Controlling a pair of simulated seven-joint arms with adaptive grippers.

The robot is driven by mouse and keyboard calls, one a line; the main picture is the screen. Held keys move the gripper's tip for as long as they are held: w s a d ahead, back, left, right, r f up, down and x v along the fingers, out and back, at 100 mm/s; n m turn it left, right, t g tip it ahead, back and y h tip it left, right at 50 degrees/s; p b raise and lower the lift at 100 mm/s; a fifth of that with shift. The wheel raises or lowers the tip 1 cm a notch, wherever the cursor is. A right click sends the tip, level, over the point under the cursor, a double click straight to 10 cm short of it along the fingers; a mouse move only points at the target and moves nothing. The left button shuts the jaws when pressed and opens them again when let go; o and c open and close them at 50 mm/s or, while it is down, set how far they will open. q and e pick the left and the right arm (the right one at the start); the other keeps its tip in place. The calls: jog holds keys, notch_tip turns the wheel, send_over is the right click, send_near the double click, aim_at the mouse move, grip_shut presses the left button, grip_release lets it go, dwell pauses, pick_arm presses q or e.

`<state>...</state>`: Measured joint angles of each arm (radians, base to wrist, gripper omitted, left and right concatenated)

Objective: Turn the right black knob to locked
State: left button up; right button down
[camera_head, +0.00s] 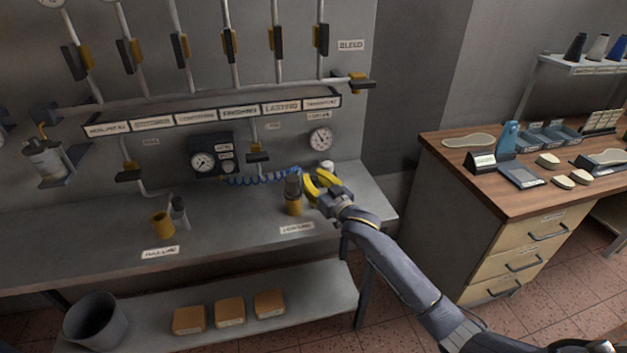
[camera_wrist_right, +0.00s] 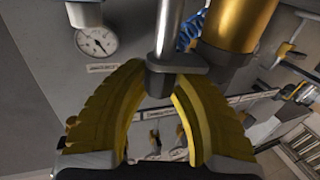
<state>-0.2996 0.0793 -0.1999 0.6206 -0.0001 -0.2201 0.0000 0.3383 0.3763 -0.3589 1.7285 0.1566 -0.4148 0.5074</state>
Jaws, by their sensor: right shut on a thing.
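My right gripper (camera_head: 312,187) has curved yellow fingers and is at the right fitting on the grey bench. This fitting has a brass-coloured cylinder (camera_head: 294,206) with a dark grey upper part (camera_head: 293,184). In the right wrist view, the fingertips of my right gripper (camera_wrist_right: 161,82) are closed on a small dark knob (camera_wrist_right: 182,66) at the end of a silver rod (camera_wrist_right: 169,25). The brass cylinder (camera_wrist_right: 240,22) is beside it. The knob's lock marking cannot be read. A similar fitting (camera_head: 163,224) stands further left. My left gripper is not in view.
A blue coiled hose (camera_head: 255,181) runs behind the right fitting. Wall gauges (camera_head: 320,139) and a row of valves with pipes are behind the bench (camera_head: 240,228). A wooden-topped cabinet (camera_head: 530,190) stands to the right. The bench between the two fittings is clear.

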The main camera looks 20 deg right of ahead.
jog(key=shift+r+m+t+h, duration=0.15)
jog(key=shift+m+t+h, duration=0.15)
jog(key=shift+m+h, duration=0.85)
jog(key=shift+n+h, duration=0.25)
jog(key=c, duration=1.1)
grip_release()
jog(key=shift+s+f, duration=0.25)
jog(key=shift+s, duration=0.25)
jog(key=s+d, duration=0.1)
jog(key=s, duration=0.6)
jog(key=shift+r, duration=0.2)
jog(key=shift+s+f, duration=0.1)
